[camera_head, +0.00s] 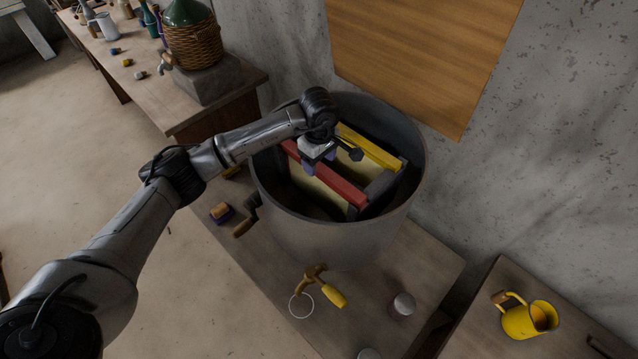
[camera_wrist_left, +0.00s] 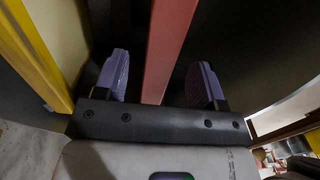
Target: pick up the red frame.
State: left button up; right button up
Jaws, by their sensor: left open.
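The red frame (camera_head: 333,182) sits inside a large grey metal drum (camera_head: 327,238), with its red top bar running across the opening. A yellow frame (camera_head: 371,148) sits beside it in the same drum. My left gripper (camera_head: 310,166) is over the drum at the red bar. In the left wrist view, the red bar (camera_wrist_left: 168,45) passes between the two purple fingertips of my open left gripper (camera_wrist_left: 162,82). A gap shows on both sides of the bar. The yellow bar (camera_wrist_left: 38,58) is left of the fingers. My right gripper is not in view.
The drum stands on a wooden table (camera_head: 385,270) against the wall. A crank handle (camera_head: 246,222) sticks out from the drum's left side. A yellow-handled tool (camera_head: 334,295) and a jar (camera_head: 403,305) are in front. A yellow mug (camera_head: 528,318) is at the right.

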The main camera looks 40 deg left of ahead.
aim_at(319, 166)
pick_arm(q)
jog(key=shift+f+p, duration=0.45)
jog(key=shift+f, duration=0.1)
notch_tip(319, 166, down, 3)
jog(key=shift+f+p, duration=0.15)
jog(key=shift+p, duration=0.45)
jog(key=shift+f, duration=0.5)
jog(key=shift+c, duration=0.3)
jog(key=shift+r, duration=0.1)
grip_shut()
